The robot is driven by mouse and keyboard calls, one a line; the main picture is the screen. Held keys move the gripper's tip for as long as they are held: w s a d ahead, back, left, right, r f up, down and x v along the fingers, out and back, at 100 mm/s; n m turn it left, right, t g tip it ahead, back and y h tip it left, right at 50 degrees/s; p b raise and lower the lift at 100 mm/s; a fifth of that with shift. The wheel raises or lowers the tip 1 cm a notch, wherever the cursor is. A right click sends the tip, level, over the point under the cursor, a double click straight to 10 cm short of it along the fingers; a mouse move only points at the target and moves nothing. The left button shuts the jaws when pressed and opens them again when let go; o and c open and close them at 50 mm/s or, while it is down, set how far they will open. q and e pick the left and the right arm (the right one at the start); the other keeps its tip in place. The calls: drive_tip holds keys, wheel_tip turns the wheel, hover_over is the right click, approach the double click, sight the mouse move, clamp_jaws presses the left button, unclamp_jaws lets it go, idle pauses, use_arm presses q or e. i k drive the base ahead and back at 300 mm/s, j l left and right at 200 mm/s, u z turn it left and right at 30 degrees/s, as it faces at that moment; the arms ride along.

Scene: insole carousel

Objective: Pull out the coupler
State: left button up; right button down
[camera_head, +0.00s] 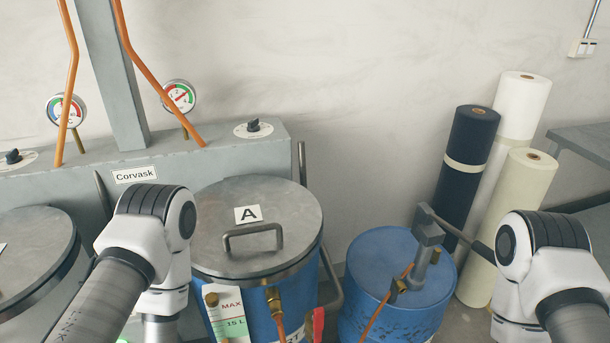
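A grey upright fitting with a block-shaped head (428,233) stands on the lid of the blue drum (375,262), and a dark bar runs from its head down to the right, behind my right arm. It looks like the coupler, but I cannot tell for certain. A brass fitting (398,286) with an orange hose is at its foot. Another brass fitting (273,300) with a hose is on the front of the blue tank marked A. My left arm is in front of the tank's left side, my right arm is right of the drum. Both grippers are out of view.
Tank A has a grey lid (214,244) with a handle (253,236). A grey cabinet labelled Corvask (135,174) with gauges stands behind. Dark and pale rolls (470,140) lean against the wall. A grey table (585,140) is at the right edge.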

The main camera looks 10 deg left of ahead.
sight(277, 314)
drive_tip(key=i+l, duration=0.15)
drive_tip(key=l, duration=0.25)
drive_tip(key=i+l, duration=0.15)
drive_tip(key=l, duration=0.2)
drive_tip(key=i+l, duration=0.1)
drive_tip(key=l, duration=0.3)
drive_tip(key=i+l, duration=0.15)
drive_tip(key=l, duration=0.25)
drive_tip(key=i+l, duration=0.15)
drive_tip(key=l, duration=0.2)
drive_tip(key=i+l, duration=0.15)
drive_tip(key=l, duration=0.25)
drive_tip(key=i+l, duration=0.1)
drive_tip(key=l, duration=0.3)
drive_tip(key=u, duration=1.5)
